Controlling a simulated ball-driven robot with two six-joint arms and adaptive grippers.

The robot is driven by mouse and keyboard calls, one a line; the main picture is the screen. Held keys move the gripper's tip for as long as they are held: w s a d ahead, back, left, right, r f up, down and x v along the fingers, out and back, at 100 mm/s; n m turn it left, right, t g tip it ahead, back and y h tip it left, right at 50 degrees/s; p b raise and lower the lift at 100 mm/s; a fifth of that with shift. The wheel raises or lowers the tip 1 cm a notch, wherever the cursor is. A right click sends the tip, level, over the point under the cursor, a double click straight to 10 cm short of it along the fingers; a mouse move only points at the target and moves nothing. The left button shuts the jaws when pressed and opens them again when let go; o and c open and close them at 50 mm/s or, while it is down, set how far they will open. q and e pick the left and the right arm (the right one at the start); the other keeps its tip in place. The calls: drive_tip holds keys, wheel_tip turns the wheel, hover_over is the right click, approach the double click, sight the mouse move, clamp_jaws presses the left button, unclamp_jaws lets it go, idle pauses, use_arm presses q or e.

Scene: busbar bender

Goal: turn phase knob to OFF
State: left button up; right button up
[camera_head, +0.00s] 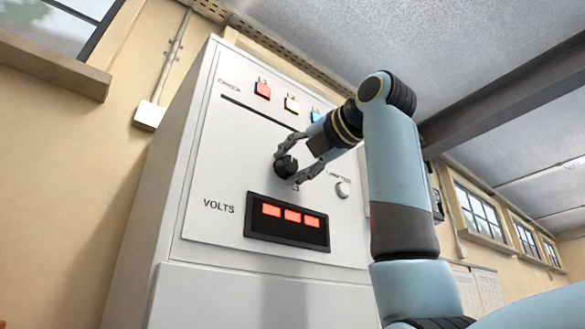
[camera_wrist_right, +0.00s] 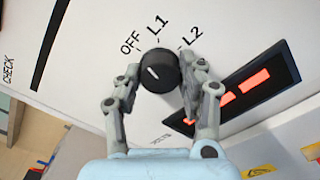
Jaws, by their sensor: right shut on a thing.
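The black round phase knob (camera_head: 285,167) is on the white cabinet front, above the VOLTS display. In the right wrist view the knob (camera_wrist_right: 161,72) has OFF, L1 and L2 printed around its upper side. A short white mark on its face slants to the upper left, roughly towards OFF; I cannot tell if it lines up exactly. My right gripper (camera_wrist_right: 158,92) is shut on the knob, one finger on each side. In the head view the right gripper (camera_head: 288,170) reaches it from the right. My left gripper is out of view.
The VOLTS display (camera_head: 287,223) with red lit digits sits just below the knob. A round light button (camera_head: 342,189) is to the right. A beige wall (camera_head: 60,180) stands left of the cabinet.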

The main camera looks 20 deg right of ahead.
drive_tip(key=shift+f+n+b, duration=0.2)
drive_tip(key=shift+n+b, duration=0.15)
drive_tip(key=shift+n, duration=0.85)
drive_tip(key=o, duration=1.2)
drive_tip(key=shift+r, duration=0.15)
drive_tip(key=shift+s, duration=0.25)
drive_tip(key=v, duration=1.1)
drive_tip(key=shift+s+d, duration=0.15)
drive_tip(key=shift+s, duration=0.1)
